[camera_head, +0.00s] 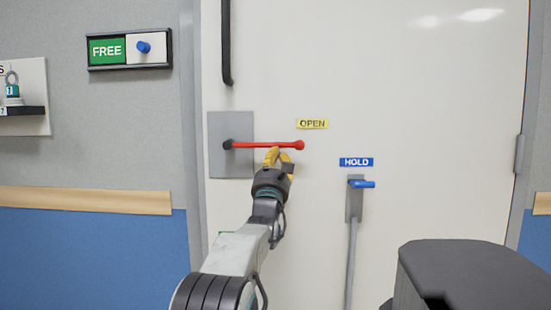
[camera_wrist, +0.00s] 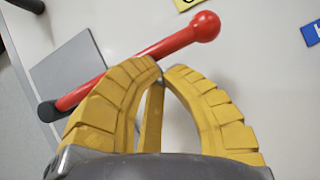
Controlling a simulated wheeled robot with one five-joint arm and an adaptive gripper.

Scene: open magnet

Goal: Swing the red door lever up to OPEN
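The red door lever (camera_head: 265,145) lies about level on a grey plate (camera_head: 229,165) on the white door, its pivot at the left and its round knob at the right. The yellow OPEN label (camera_head: 312,124) is just above the knob. My gripper (camera_head: 278,152) is just below the lever, left of the knob. In the wrist view, the yellow fingertips of my gripper (camera_wrist: 161,69) nearly meet with nothing between them. The red lever (camera_wrist: 160,52) passes behind the left fingertip there. I cannot tell whether they touch.
A blue HOLD label (camera_head: 356,162) and a blue-handled lever (camera_head: 362,184) are lower right on the door. A black vertical handle (camera_head: 226,45) is above the plate. A green FREE sign with a blue knob (camera_head: 143,47) is on the left wall. The door beside the OPEN label is bare.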

